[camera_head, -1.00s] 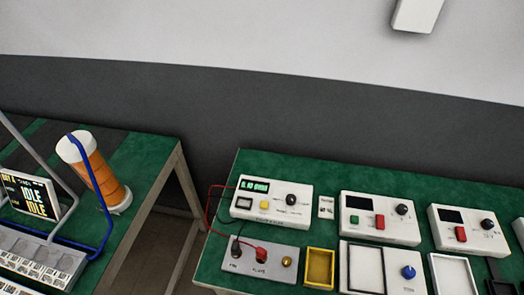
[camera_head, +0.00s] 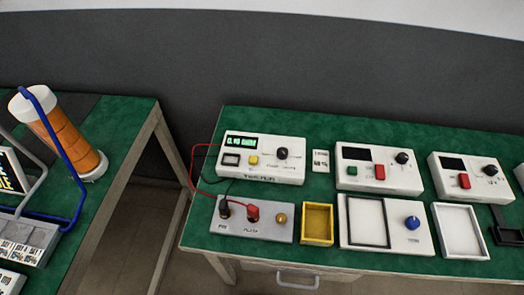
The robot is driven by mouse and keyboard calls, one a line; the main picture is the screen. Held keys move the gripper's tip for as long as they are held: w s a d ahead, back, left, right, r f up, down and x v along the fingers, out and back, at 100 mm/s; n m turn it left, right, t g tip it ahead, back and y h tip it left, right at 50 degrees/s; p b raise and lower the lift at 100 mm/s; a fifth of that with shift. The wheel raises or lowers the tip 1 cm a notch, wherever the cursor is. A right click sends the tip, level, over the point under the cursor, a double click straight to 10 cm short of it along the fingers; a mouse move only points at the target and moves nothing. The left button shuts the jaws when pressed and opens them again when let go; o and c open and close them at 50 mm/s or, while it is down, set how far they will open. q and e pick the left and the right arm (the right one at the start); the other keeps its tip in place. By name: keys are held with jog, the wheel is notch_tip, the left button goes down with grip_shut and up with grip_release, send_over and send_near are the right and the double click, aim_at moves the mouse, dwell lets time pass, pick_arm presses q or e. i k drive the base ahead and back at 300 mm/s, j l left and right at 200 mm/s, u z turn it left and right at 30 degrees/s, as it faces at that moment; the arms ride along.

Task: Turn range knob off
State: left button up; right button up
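A white meter box (camera_head: 262,172) with a lit green display (camera_head: 254,143) stands at the left of the right-hand green table. It has a black range knob (camera_head: 282,154) at its right side and a yellow button (camera_head: 253,160). The lettering around the knob is too small to read, so its setting cannot be told. Red and black leads run from the box to a grey panel (camera_head: 237,232) in front of it. Neither of my grippers shows in the view.
Two more white boxes with dark screens and black knobs (camera_head: 402,157) stand to the right. In front are a yellow tray (camera_head: 317,224), a panel with a blue knob (camera_head: 413,222) and a white tray (camera_head: 459,231). A gap separates the left table (camera_head: 125,125), which holds an orange canister (camera_head: 64,136).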

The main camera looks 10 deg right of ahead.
aim_at(283, 152)
jog(key=k+l+u, duration=0.15)
jog(key=u, duration=0.2)
jog(key=k+l+u, duration=0.2)
jog(key=u, duration=0.2)
jog(key=k+l+u, duration=0.15)
jog(key=u, duration=0.2)
